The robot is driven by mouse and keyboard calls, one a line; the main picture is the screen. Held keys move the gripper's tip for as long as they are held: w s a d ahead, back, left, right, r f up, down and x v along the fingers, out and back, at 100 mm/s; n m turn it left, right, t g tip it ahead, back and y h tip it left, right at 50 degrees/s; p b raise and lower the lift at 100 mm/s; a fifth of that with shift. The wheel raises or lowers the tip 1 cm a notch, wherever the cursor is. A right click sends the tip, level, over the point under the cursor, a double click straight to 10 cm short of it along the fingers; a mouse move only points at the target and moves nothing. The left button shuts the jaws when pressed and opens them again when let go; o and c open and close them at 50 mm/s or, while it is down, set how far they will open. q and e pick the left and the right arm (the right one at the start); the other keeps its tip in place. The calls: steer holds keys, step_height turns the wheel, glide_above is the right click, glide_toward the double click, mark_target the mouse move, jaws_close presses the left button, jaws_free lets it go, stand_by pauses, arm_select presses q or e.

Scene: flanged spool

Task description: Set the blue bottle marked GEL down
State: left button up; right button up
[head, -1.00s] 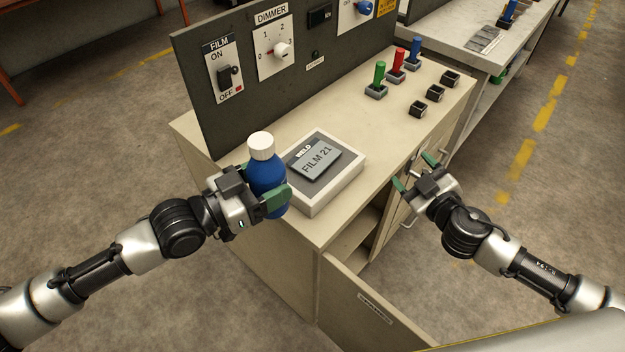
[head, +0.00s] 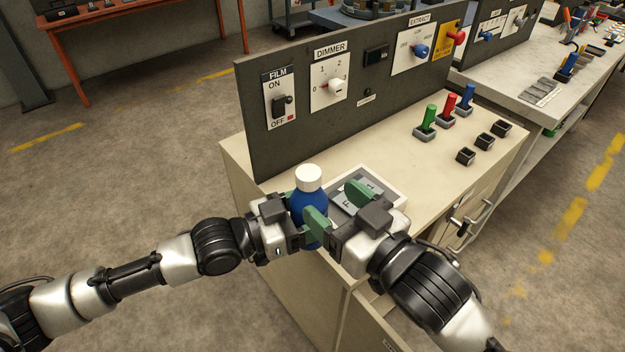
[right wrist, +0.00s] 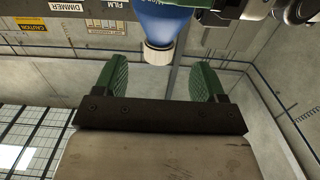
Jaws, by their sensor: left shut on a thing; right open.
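The blue bottle (head: 309,205) with a white cap stands upright in my left gripper (head: 306,222), which is shut on it near the front left of the bench top. Its GEL marking cannot be read. My right gripper (head: 338,207) is open, right beside the bottle on its right, with nothing seen between its fingers. In the right wrist view the bottle (right wrist: 165,27) shows at the top, cap toward the open green fingers (right wrist: 164,80).
A dark switch panel (head: 350,105) stands behind. Green (head: 426,120), red (head: 448,105) and blue (head: 466,97) handles and small black sockets (head: 466,156) stand farther right.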

mark_target(301, 174)
steer(key=x, duration=0.8)
steer(key=shift+w+a, duration=0.15)
steer(key=shift+w, duration=0.05)
steer(key=c, duration=1.1)
arm_select(q)
steer(key=o, duration=0.9)
arm_select(e)
jaws_close()
arm_select(q)
steer(key=shift+o, duration=1.4)
steer(key=shift+a, duration=0.1)
